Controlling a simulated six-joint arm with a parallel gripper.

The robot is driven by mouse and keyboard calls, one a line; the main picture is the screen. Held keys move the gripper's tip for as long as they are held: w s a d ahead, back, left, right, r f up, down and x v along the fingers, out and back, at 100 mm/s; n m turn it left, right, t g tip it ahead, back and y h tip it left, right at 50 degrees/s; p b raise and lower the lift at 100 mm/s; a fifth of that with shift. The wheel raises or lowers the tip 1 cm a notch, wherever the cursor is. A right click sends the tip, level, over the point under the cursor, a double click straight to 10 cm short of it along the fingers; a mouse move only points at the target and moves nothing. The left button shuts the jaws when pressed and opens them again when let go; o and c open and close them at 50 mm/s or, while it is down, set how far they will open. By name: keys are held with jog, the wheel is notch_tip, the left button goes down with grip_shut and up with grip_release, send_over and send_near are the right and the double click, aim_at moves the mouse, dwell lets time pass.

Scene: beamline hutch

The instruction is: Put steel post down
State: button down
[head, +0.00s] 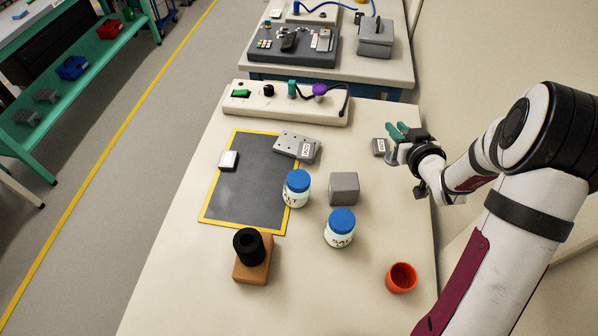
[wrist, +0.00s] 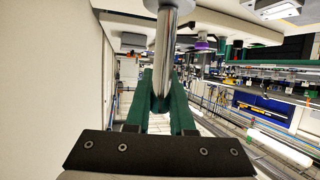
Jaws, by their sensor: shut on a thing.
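The steel post (wrist: 164,55) is a shiny cylinder in the wrist view, held between the green fingers of my gripper (wrist: 162,100). Its far end meets a wider, pale round part (wrist: 168,6) at the top edge of that view. In the head view my gripper (head: 398,132) is at the right edge of the bench, its green fingers close together. The post is not clearly made out there. A small grey labelled block (head: 380,147) lies just left of my gripper; I cannot tell whether the post touches it or the bench.
The front left bench is clear.

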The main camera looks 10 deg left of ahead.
jog(key=s+a+r+n+g+y, duration=0.1)
jog(key=s+a+n+g+y, duration=0.25)
jog(key=a, duration=0.65)
jog(key=s+a+n+g+y, duration=0.3)
jog(key=s+a+n, duration=0.2)
jog(key=a, duration=0.6)
jog(key=s+a+r+n+g+y, duration=0.1)
jog(key=s+a+n+g+y, duration=0.25)
jog(key=a, duration=0.65)
jog(key=shift+n+g, duration=0.3)
jog(key=shift+n, duration=0.1)
jog(key=s+a+f, duration=0.1)
jog(key=a+f, duration=0.2)
jog(key=a, duration=0.1)
jog(key=s+a+f, duration=0.1)
jog(key=a+f, duration=0.3)
jog(key=s+a+f, duration=0.2)
jog(key=a+f, duration=0.1)
jog(key=f, duration=0.1)
jog(key=shift+s+a+f, duration=0.1)
jog(key=shift+a+f, duration=0.15)
jog(key=shift+a, duration=0.15)
jog(key=shift+f, duration=0.15)
jog(key=c, duration=0.8)
grip_release()
